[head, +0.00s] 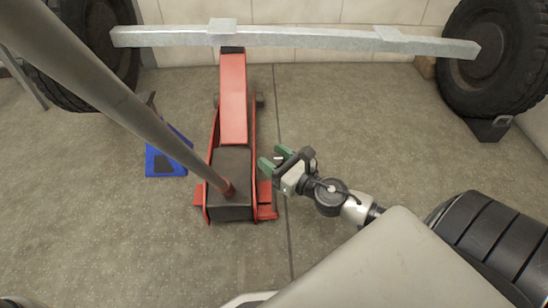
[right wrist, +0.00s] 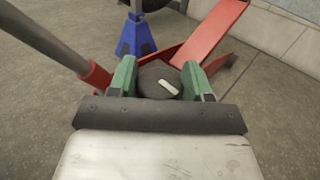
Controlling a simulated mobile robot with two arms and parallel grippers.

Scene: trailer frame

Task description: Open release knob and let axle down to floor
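The galvanised axle beam (head: 300,38) spans the top of the head view between two wheels. The red floor jack (head: 233,95) reaches under it, its far end meeting the beam; contact is hard to judge. The grey handle (head: 130,110) slants up left from the jack's near end. My right gripper (head: 274,161) is at the jack's right side, green fingers apart. In the right wrist view, a dark round knob (right wrist: 158,78) with a white mark lies between the fingertips of this gripper (right wrist: 160,80). Whether they touch it is unclear. My left gripper is out of view.
A blue stand (head: 165,160) is on the floor left of the jack; it also shows in the right wrist view (right wrist: 135,36). Large tyres (head: 497,60) stand at both ends of the beam, with a dark chock (head: 490,128) at the right one.

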